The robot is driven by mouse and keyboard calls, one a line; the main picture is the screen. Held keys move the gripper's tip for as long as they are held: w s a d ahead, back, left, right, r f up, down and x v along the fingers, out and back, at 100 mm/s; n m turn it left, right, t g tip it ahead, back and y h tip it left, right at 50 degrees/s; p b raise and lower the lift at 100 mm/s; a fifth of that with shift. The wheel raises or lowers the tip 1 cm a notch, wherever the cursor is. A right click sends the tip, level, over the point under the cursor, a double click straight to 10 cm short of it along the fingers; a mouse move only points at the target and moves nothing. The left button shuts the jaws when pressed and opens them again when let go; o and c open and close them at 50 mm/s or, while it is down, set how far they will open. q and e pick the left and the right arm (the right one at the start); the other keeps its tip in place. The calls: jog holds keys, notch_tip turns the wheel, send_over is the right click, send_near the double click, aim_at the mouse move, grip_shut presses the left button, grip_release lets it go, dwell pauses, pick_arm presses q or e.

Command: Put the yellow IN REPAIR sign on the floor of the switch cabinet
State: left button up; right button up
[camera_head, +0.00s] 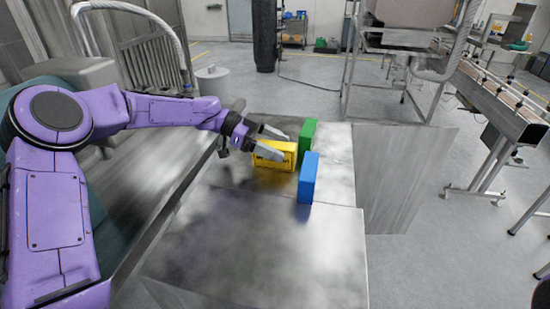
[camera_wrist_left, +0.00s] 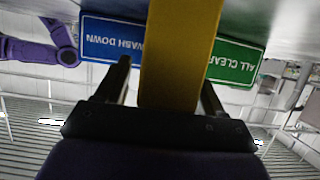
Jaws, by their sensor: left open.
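The yellow sign (camera_head: 284,156) stands on the grey metal worktop (camera_head: 265,245). Dark lettering shows on its face, partly covered by a finger. My left gripper (camera_head: 274,144) is open at the sign, one finger on each side. In the left wrist view, the edge of the yellow sign (camera_wrist_left: 180,55) runs between the two spread fingers of the left gripper (camera_wrist_left: 166,78), with a gap visible on both sides. My right gripper is not in view. I cannot make out the switch cabinet for certain.
A green ALL CLEAR sign (camera_head: 307,138) and a blue WASH DOWN sign (camera_head: 308,178) stand close to the right of the yellow one. The front of the worktop is clear. A conveyor (camera_head: 500,100) stands at the right; open floor lies around it.

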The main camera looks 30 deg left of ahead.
pick_arm(q)
jog(key=shift+s+a, duration=0.1)
jog(key=shift+a, duration=0.1)
jog(key=c, duration=1.1)
jog(key=shift+d, duration=0.1)
jog(key=shift+c, duration=0.4)
